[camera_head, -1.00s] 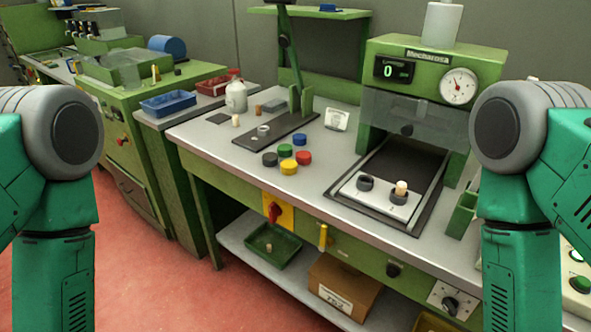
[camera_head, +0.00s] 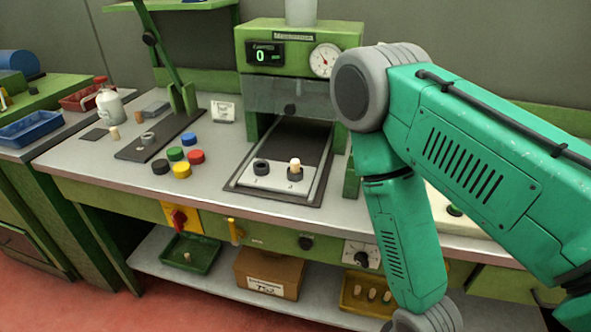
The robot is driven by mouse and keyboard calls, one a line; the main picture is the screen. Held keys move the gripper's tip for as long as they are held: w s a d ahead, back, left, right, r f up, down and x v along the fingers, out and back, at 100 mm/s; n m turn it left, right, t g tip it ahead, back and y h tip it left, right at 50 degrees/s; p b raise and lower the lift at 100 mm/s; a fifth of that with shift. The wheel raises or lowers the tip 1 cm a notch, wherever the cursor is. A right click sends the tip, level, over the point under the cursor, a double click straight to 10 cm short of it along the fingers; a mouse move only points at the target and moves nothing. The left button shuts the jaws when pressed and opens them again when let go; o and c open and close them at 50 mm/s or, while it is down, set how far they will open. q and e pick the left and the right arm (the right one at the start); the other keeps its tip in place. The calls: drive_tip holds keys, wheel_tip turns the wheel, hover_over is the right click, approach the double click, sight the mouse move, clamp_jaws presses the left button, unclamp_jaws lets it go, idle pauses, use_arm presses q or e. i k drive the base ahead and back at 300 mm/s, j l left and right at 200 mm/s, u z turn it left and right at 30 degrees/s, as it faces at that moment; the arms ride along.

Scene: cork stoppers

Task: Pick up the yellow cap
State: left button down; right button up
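The yellow cap (camera_head: 181,171) lies on the grey worktop (camera_head: 100,180), left of the press. It sits at the front of a loose group of caps: black (camera_head: 160,167), green (camera_head: 175,154), blue (camera_head: 189,139) and red (camera_head: 196,157). Nothing covers it. My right arm comes in from the right and bends down in front of the bench, well right of the caps. Its gripper is below the picture. My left arm and gripper are out of the picture.
A green press (camera_head: 300,50) stands behind a plate (camera_head: 268,178) holding a cork (camera_head: 295,165). A dark rail stand (camera_head: 160,135) and white bottle (camera_head: 109,105) are left. A lower shelf (camera_head: 220,270) holds a green tray (camera_head: 204,255), a cardboard box (camera_head: 268,264) and a yellow tray (camera_head: 350,300).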

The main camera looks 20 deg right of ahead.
sight(182, 171)
drive_tip(key=i+j, duration=0.2)
drive_tip(key=j, duration=0.2)
drive_tip(key=i+j, duration=0.2)
drive_tip(key=j, duration=0.2)
drive_tip(key=i+j+z, duration=0.1)
drive_tip(key=j+z, duration=0.15)
drive_tip(key=z, duration=0.15)
drive_tip(key=j+z, duration=0.25)
drive_tip(key=z, duration=0.15)
drive_tip(key=i+j+z, duration=0.1)
drive_tip(key=j+z, duration=0.3)
drive_tip(key=l, duration=0.1)
